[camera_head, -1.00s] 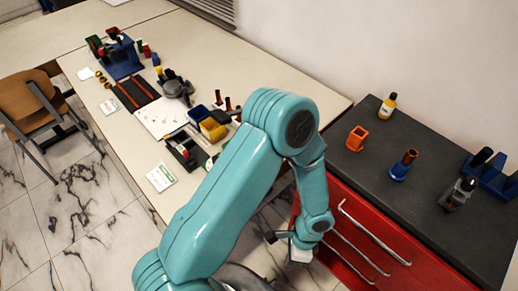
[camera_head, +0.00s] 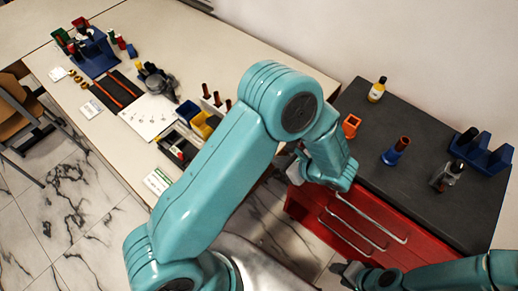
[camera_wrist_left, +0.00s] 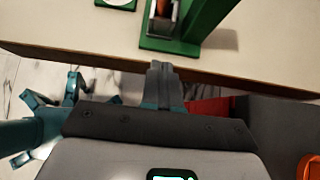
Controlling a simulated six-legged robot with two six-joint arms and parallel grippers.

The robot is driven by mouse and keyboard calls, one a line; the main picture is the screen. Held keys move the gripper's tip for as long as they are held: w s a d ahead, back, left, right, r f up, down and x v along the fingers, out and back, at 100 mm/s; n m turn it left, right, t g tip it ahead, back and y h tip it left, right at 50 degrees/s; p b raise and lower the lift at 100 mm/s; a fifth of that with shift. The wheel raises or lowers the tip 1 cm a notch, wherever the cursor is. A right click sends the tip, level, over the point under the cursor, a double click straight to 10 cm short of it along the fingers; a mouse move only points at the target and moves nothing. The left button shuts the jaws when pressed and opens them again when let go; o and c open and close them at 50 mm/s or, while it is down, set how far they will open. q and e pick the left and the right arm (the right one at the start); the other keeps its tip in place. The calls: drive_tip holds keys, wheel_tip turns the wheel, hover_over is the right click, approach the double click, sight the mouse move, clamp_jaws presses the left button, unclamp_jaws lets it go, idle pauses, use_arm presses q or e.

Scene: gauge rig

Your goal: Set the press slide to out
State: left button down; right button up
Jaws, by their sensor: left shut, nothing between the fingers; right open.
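A green stand (camera_wrist_left: 200,22) with a grey metal channel and an orange-brown piece in it is at the top of the left wrist view, near the table edge. It may be the press; which part is its slide I cannot tell. In the head view my left arm hides that area. My left gripper (camera_wrist_left: 160,68) is shut and empty, pointing toward the green stand and apart from it. In the head view it is largely hidden behind the wrist. My right gripper (camera_head: 345,270) is open and empty, low in the head view, in front of the red cabinet.
A red cabinet (camera_head: 345,225) with a dark top carries a yellow bottle (camera_head: 377,90), an orange square holder (camera_head: 351,126), a blue holder (camera_head: 394,155) and a blue rack (camera_head: 483,152). The pale table (camera_head: 235,55) holds several parts and trays. A wooden chair (camera_head: 22,115) stands at the left.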

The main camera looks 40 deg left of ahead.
use_arm(q)
drive_tip(key=a+f, duration=0.1)
drive_tip(key=a, duration=0.1)
drive_tip(key=a+f+p, duration=0.1)
drive_tip(key=a, duration=0.1)
drive_tip(key=a+f+p, duration=0.1)
drive_tip(key=a, duration=0.1)
drive_tip(key=shift+w+a, duration=0.25)
drive_tip(key=shift+a+f, duration=0.15)
drive_tip(key=shift+a, duration=0.4)
drive_tip(key=shift+w, duration=0.1)
drive_tip(key=a+b, duration=0.2)
drive_tip(key=a, duration=0.3)
drive_tip(key=shift+w+f, duration=0.1)
drive_tip(key=shift+w, duration=0.05)
drive_tip(key=shift+d, duration=0.2)
